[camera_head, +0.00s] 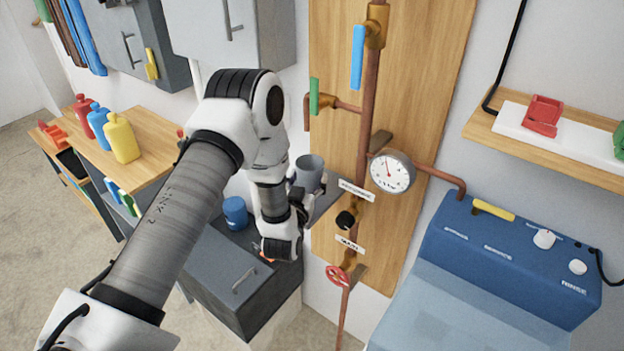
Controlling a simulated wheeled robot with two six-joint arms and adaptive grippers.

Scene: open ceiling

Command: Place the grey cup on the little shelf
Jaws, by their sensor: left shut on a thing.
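The grey cup (309,170) is upright, just left of the wooden panel. My left gripper (299,190) is shut on the cup, and my wrist hides part of the grip. The little shelf (327,198) is a small grey ledge by the panel's left edge. The cup overlaps the shelf's left end in the picture; I cannot tell whether its base touches it. My right gripper is out of view.
A blue cup (235,212) stands on the dark cabinet (236,272) behind my forearm. Bottles stand on a wooden counter (157,130) at left.

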